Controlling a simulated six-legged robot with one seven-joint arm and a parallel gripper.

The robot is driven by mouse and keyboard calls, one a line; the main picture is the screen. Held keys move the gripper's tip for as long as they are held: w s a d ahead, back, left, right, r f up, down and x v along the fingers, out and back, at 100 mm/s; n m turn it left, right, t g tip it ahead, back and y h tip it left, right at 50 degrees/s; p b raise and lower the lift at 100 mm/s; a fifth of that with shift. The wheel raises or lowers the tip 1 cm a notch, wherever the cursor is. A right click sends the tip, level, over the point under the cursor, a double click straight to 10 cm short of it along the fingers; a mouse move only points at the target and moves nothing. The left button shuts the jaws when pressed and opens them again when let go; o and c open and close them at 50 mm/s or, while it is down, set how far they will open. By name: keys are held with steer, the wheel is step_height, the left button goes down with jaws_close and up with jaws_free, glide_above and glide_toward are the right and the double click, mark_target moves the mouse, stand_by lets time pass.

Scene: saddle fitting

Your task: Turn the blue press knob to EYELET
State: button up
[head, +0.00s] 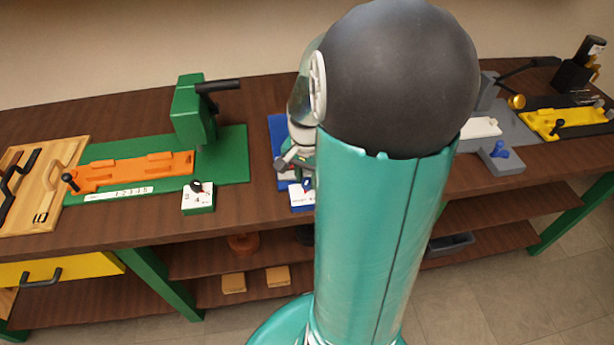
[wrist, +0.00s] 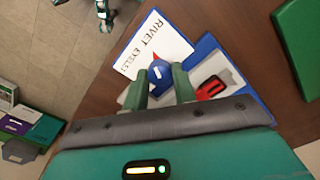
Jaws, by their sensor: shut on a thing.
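The blue press knob (wrist: 160,72) shows in the wrist view, round with a short white mark on its top. It sits beside a white label (wrist: 148,45) lettered RIVET and EYELET. My gripper (wrist: 161,83) has its two green fingers on either side of the knob and is shut on it. I cannot tell for certain which word the white mark points at. In the head view the blue press base (head: 278,135) stands at mid-bench, and my arm hides much of it.
A red part (wrist: 210,88) lies right of the knob in the wrist view. A green press (head: 190,112) with an orange fixture (head: 135,172) and a white numbered box (head: 198,197) stand left on the bench. A yellow fixture (head: 565,120) is at far right.

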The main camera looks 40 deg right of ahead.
mark_target(307, 181)
steer(key=n, duration=1.2)
stand_by(0.6)
steer(key=o, duration=1)
steer(key=shift+r, duration=0.15)
step_height(307, 181, up, 14)
steer(key=shift+f, duration=0.2)
